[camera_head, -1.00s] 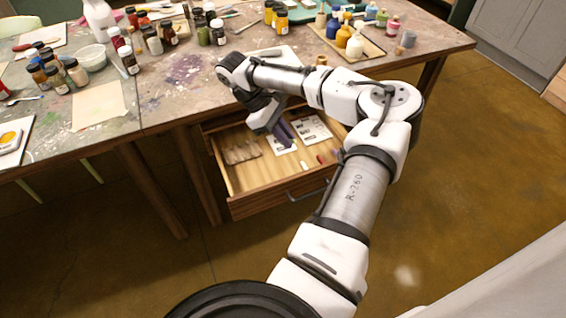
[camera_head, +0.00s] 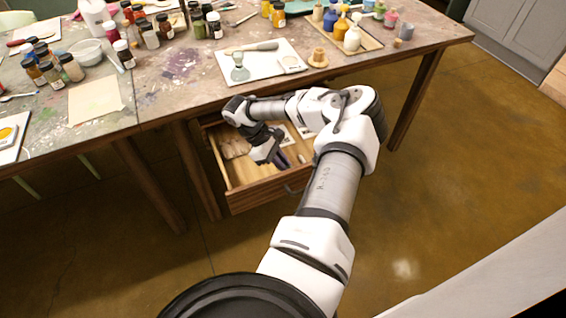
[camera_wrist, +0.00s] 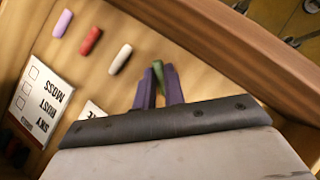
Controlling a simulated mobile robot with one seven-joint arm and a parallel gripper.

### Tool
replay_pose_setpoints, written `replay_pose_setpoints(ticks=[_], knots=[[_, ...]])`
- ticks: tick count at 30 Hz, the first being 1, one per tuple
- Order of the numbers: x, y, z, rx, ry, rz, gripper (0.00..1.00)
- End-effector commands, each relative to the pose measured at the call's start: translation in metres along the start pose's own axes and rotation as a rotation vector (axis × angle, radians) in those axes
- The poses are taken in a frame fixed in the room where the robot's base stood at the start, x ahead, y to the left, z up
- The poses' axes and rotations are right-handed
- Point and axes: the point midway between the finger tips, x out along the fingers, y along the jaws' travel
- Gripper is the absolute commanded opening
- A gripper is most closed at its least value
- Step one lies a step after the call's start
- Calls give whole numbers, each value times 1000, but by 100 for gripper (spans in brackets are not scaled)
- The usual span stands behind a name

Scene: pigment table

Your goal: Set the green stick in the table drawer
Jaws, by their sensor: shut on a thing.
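The table drawer (camera_head: 238,200) stands open under the front edge of the table. My gripper (camera_head: 281,160) is low inside the drawer, towards its front right. In the wrist view my gripper (camera_wrist: 162,86) has its two purple fingers shut on the green stick (camera_wrist: 158,72), whose upper end shows between the fingertips. The stick is hidden by the fingers in the head view. I cannot tell whether the stick touches the drawer floor.
Purple, red and white sticks (camera_wrist: 90,41) lie on the drawer floor beside my gripper, with a printed card (camera_wrist: 38,98) near them. The drawer's wooden wall (camera_wrist: 215,40) is close to the fingertips. Jars crowd the tabletop.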

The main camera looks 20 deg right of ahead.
Motion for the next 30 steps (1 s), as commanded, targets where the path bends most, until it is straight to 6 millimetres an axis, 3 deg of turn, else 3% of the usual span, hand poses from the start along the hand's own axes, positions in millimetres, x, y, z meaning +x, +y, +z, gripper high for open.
replay_pose_setpoints(ticks=[6, 7, 11, 22, 26, 30], knots=[[2, 0, -1, 0, 1, -2, 3], [1, 0, -1, 0, 1, -1, 15], [1, 0, -1, 0, 0, -1, 32], [-2, 0, 1, 0, 0, 1, 33], [-20, 0, -1, 0, 3, 1, 33], [-50, 0, -1, 0, 3, 0, 33]])
